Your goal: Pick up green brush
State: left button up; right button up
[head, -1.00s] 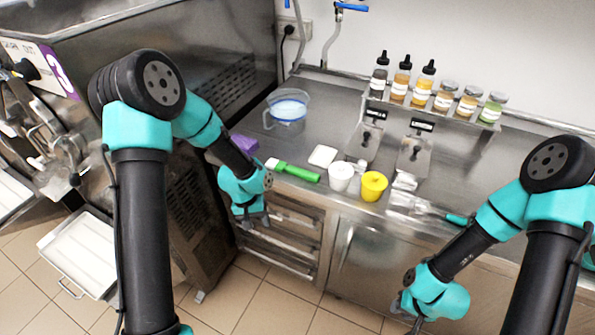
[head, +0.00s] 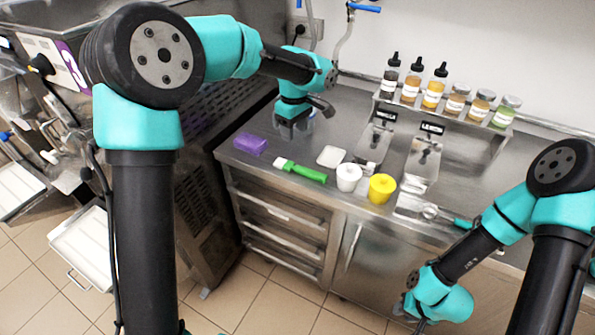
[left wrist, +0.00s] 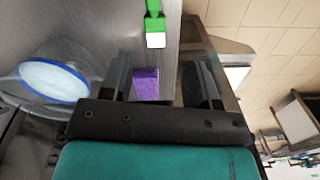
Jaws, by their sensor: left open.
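The green brush (head: 308,174) lies on the steel counter near its front edge, its white end towards the purple sponge. It also shows at the top of the left wrist view (left wrist: 154,22), white end towards the gripper. My left gripper (head: 291,130) is above the counter, behind the brush and apart from it. In the left wrist view its fingers (left wrist: 161,76) are open and empty, with the purple block seen between them. My right gripper (head: 422,322) hangs low at the bottom right, in front of the cabinet, far from the brush; its fingers are not clear.
The purple sponge (head: 250,143) lies left of the brush. A white square (head: 331,156), white tub (head: 348,178) and yellow tub (head: 382,188) stand right of it. A clear jug (left wrist: 55,80) is left in the wrist view. Bottles line the back shelf (head: 440,112).

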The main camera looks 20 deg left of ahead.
pick_arm(q)
jog(key=d+r+n, duration=0.1)
jog(key=d, duration=0.2)
jog(key=d+r+n, duration=0.1)
jog(key=shift+d+r+n, duration=0.3)
jog(key=shift+d+r, duration=0.05)
jog(key=shift+d, duration=0.05)
jog(key=shift+f, duration=0.15)
send_over(309, 171)
notch_tip(309, 171, down, 12)
jog(key=shift+f, duration=0.1)
jog(key=shift+f, duration=2.5)
jog(key=shift+c, duration=0.4)
jog(key=c, duration=0.9)
